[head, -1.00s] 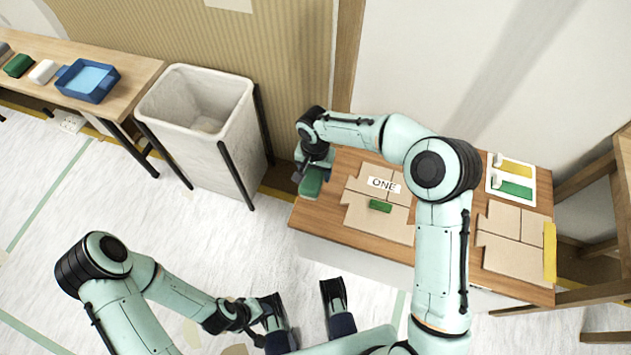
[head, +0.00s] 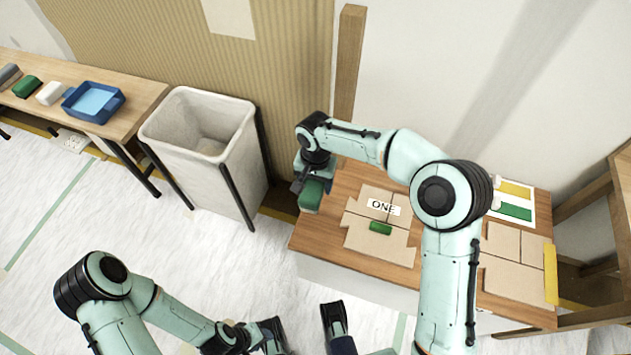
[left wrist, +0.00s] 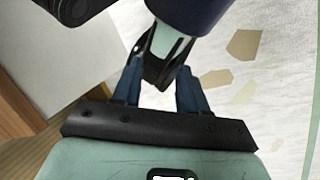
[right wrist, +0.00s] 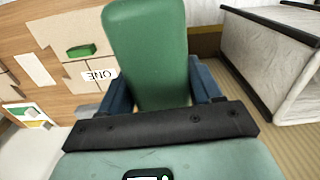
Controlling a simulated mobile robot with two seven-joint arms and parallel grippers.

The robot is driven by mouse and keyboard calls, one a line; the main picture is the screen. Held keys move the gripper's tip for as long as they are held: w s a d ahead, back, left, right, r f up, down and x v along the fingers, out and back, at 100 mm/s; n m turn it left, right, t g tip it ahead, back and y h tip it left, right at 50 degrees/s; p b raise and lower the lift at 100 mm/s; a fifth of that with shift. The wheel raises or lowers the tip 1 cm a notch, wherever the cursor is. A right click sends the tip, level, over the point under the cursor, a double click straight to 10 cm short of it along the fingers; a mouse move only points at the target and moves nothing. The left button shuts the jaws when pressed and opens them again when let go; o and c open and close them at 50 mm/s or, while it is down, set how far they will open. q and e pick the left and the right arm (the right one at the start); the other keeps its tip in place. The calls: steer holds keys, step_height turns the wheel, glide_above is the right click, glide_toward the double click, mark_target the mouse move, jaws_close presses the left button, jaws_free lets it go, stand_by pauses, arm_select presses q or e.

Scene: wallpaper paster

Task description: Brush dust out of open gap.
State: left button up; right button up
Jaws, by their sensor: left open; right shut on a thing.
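My right gripper (head: 314,182) is shut on a green block-shaped tool (head: 312,196), held at the left end of the wooden table (head: 350,262). The tool fills the middle of the right wrist view (right wrist: 148,50). Its underside is hidden, so I cannot tell whether it touches the table. Tan cardboard pieces (head: 385,247) lie on the table with a label reading ONE (head: 384,207) and a small green block (head: 380,228). Seams show between the pieces; I cannot make out dust. My left gripper (left wrist: 158,82) is open and empty, low in front of the table.
A white bin (head: 190,150) on dark legs stands left of the table. A side bench (head: 140,95) holds a blue tray (head: 94,103) and several blocks. More cardboard (head: 512,270), a yellow strip (head: 551,274) and a colour card (head: 515,203) are at the table's right.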

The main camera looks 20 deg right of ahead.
steer(key=d+f+m+b, duration=0.2)
steer(key=d+f+m, duration=0.2)
steer(key=d, duration=0.8)
steer(key=d+f+m+b, duration=0.2)
steer(key=d+f+m, duration=0.25)
steer(key=d, duration=0.65)
arm_select(q)
steer(key=w+a+f+t+y+b, duration=0.1)
steer(key=w+a+f+t+b, duration=0.1)
steer(key=w+f, duration=0.5)
steer(key=w+a+t, duration=0.1)
steer(key=w+a, duration=0.1)
steer(key=shift+w+a+f+n+y+b, duration=0.3)
steer(key=shift+w+f+n+b, duration=0.1)
arm_select(e)
steer(key=s+d+f+m, duration=0.1)
steer(key=s+d+m, duration=0.3)
steer(key=d, duration=0.6)
steer(key=s+d+f+m, duration=0.1)
steer(key=s+d+m, duration=0.3)
steer(key=d, duration=0.7)
steer(key=shift+s+f, duration=0.25)
steer(key=shift+s, duration=0.85)
steer(key=shift+d, duration=0.1)
